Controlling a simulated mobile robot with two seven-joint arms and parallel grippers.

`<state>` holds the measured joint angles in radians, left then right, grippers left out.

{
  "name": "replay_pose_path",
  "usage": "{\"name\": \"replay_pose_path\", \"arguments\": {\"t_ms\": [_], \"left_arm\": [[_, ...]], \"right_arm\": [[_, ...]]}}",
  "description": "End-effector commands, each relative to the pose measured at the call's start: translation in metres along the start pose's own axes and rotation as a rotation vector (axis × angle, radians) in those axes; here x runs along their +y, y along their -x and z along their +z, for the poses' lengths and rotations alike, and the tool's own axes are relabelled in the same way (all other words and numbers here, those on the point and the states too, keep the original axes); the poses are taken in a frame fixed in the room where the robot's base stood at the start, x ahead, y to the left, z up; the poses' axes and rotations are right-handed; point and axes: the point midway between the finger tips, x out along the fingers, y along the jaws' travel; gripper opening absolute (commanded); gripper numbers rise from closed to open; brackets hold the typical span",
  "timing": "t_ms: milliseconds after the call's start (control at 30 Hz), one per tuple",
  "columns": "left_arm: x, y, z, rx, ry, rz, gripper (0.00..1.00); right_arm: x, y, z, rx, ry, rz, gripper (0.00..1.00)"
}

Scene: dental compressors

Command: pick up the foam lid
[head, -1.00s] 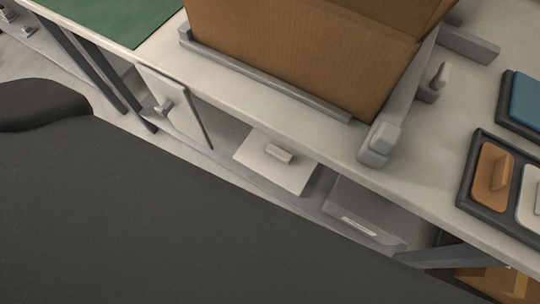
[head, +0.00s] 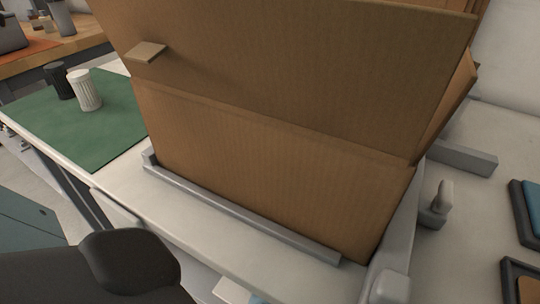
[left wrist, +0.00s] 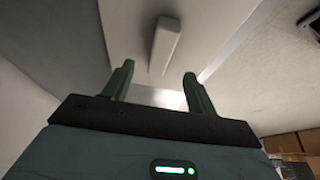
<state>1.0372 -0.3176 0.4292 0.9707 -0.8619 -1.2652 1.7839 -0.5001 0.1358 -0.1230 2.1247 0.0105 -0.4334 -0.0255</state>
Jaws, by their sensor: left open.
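A pale flat panel with a raised bar handle, which looks like the foam lid (left wrist: 205,22), fills the upper part of the left wrist view. Its bar handle (left wrist: 164,45) is just beyond the fingertips, roughly in line with the gap between them. My left gripper (left wrist: 158,70) is open, with nothing between its green fingers; I cannot tell whether it touches the lid. In the head view, a small pale patch (head: 230,291) at the bottom edge may be part of the lid. My left gripper is hidden there. My right gripper is not in view.
A large open cardboard box (head: 270,155) stands on the white bench (head: 215,235) behind a grey rail (head: 240,220). A green mat (head: 75,125) with a white cup (head: 84,90) and a dark cup (head: 57,82) lies left. Dark-framed trays (head: 525,280) sit at right.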

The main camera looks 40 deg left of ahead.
Motion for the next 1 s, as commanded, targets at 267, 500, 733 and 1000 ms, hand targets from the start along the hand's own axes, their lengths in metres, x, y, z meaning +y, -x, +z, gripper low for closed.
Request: {"name": "replay_pose_path", "arguments": {"t_ms": [267,500,733,1000], "left_arm": [[-0.001,-0.025,0.0,0.001,-0.001,-0.001,0.57],[-0.002,-0.035,-0.002,0.002,-0.002,-0.002,0.57],[-0.004,-0.07,-0.003,0.002,-0.003,-0.004,0.57],[-0.003,-0.075,-0.004,0.0,-0.002,0.0,0.57]], "right_arm": [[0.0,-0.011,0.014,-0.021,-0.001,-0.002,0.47],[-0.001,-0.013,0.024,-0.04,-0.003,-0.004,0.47],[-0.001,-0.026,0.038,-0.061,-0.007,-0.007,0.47],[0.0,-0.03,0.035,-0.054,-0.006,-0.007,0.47]]}}
